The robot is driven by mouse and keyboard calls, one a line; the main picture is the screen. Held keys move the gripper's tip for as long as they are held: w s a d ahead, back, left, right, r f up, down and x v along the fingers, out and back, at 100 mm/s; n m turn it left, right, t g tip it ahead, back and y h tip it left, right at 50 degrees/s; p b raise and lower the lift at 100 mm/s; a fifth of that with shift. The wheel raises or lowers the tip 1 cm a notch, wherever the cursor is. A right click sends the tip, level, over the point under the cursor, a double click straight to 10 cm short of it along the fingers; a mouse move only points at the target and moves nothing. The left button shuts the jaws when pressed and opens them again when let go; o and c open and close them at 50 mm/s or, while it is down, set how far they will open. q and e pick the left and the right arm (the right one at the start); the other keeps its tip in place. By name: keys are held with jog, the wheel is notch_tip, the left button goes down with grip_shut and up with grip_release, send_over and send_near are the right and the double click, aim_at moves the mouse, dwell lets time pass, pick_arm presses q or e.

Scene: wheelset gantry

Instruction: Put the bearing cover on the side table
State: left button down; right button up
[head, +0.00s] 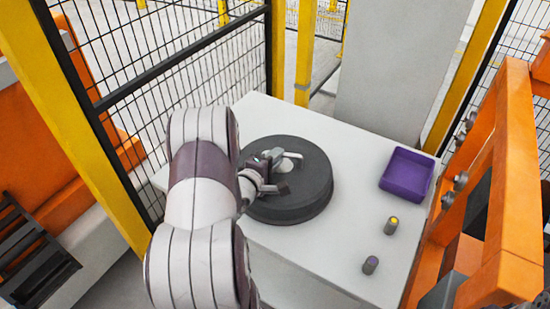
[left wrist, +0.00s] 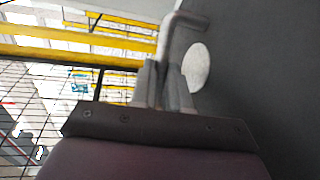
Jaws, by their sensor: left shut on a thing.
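The bearing cover (head: 305,200) is a thick dark grey disc with a light round spot and a bent grey handle at its middle. It lies flat at the middle of the pale side table (head: 350,150), with no clear gap seen beneath it. My left gripper (head: 274,170) reaches over the cover from the left and is shut on its handle. In the left wrist view, the fingers (left wrist: 164,88) close around the bent handle (left wrist: 180,22), beside the cover's dark face (left wrist: 260,75). My arm hides the cover's left edge. My right gripper is not in view.
A purple tray (head: 407,174) stands at the table's right. Two small cylinders, one yellow-topped (head: 391,225) and one purple-grey (head: 370,265), stand nearer the front. An orange frame (head: 495,190) borders the right, and black mesh fencing (head: 170,60) the back left.

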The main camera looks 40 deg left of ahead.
pick_arm(q)
jog(key=c, duration=1.1)
grip_release()
jog(key=shift+f, duration=0.1)
jog(key=shift+s+r, duration=0.2)
jog(key=shift+r, duration=0.05)
jog(key=p+v, duration=0.1)
jog(key=v, duration=1)
jog(key=shift+s, duration=0.3)
